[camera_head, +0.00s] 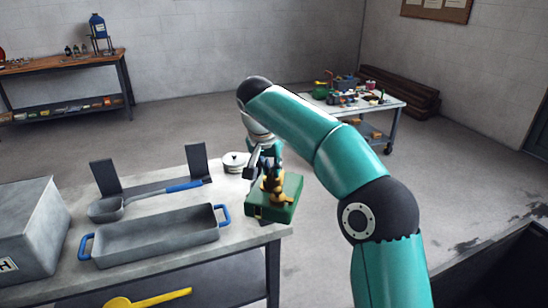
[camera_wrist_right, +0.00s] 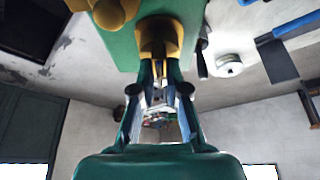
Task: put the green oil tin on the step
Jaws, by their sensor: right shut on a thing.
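The green oil tin (camera_head: 293,189) is a low box with brass-coloured parts on its top. It is at the right front corner of the grey table, and I cannot tell whether it touches the tabletop. My right gripper (camera_head: 264,176) reaches down over it and is shut on its brass-coloured top part. In the right wrist view the fingertips (camera_wrist_right: 159,62) close around that brass part, with the green face of the tin (camera_wrist_right: 120,44) beyond. My left gripper is not in view. I cannot make out a step for certain.
The grey table (camera_head: 262,240) also holds a grey tray with blue handles (camera_head: 155,242), a blue-handled ladle (camera_head: 130,203), a white round pot (camera_head: 234,161) and a grey box (camera_head: 25,235). A cart (camera_head: 385,108) stands behind. A dark recess (camera_head: 505,275) lies at lower right.

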